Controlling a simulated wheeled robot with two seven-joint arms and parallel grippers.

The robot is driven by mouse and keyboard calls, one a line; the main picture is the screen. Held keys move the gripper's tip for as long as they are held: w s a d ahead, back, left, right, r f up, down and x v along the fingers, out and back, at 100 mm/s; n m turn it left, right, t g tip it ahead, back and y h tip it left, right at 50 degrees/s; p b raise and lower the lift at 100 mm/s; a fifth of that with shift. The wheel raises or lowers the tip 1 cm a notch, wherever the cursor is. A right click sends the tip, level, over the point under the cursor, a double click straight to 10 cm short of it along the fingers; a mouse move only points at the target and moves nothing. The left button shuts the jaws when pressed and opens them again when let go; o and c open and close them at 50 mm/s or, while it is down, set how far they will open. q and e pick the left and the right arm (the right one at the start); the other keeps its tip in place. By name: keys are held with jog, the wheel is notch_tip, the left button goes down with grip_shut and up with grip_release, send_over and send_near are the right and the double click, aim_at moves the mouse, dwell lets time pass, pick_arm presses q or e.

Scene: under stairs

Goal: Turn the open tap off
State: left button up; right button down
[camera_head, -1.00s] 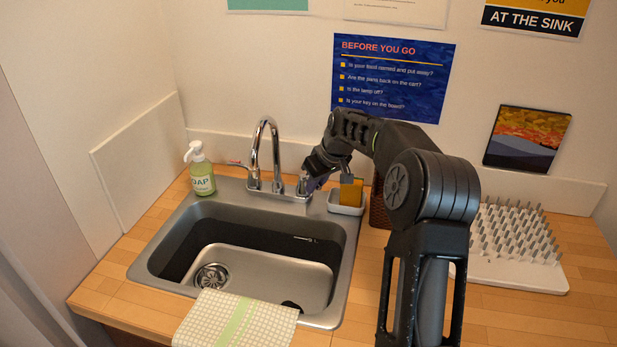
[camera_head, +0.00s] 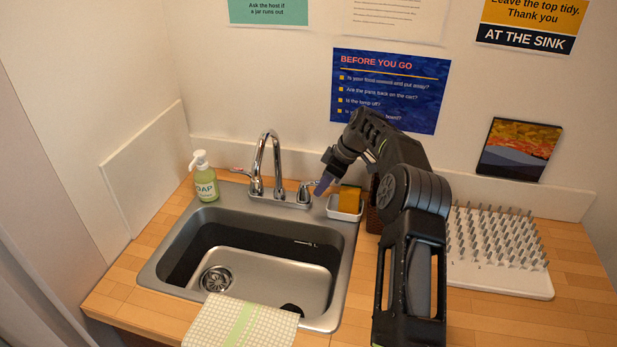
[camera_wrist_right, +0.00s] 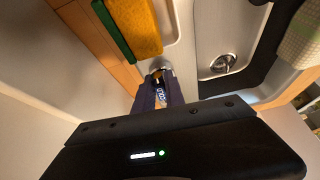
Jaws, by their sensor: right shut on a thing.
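The chrome tap (camera_head: 268,165) stands at the back of the steel sink, with its tall spout between two handles. The left handle (camera_head: 241,171) sticks out to the left. The right handle (camera_head: 305,190) stands beside my right gripper (camera_head: 321,188), which reaches down to it from the upper right. In the right wrist view, the dark fingers of my right gripper (camera_wrist_right: 160,94) are closed around the handle's lever (camera_wrist_right: 159,90), and its metal base shows just beyond the tips. I cannot make out a water stream under the spout. My left gripper is out of view.
A sponge (camera_head: 350,198) in a white dish (camera_head: 343,215) sits close to the right of my gripper. A soap bottle (camera_head: 205,180) stands left of the tap. A cloth (camera_head: 240,325) hangs over the sink's front edge. A spiked drying rack (camera_head: 500,280) lies right of my arm.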

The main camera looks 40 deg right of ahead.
jog(key=shift+w, duration=0.1)
jog(key=shift+d+r+n+p, duration=0.1)
jog(key=shift+d+n+p, duration=0.05)
jog(key=shift+n+p, duration=0.15)
jog(key=shift+w+d, duration=0.1)
jog(key=shift+w, duration=0.05)
jog(key=shift+n, duration=0.4)
jog(key=c, duration=0.6)
grip_release()
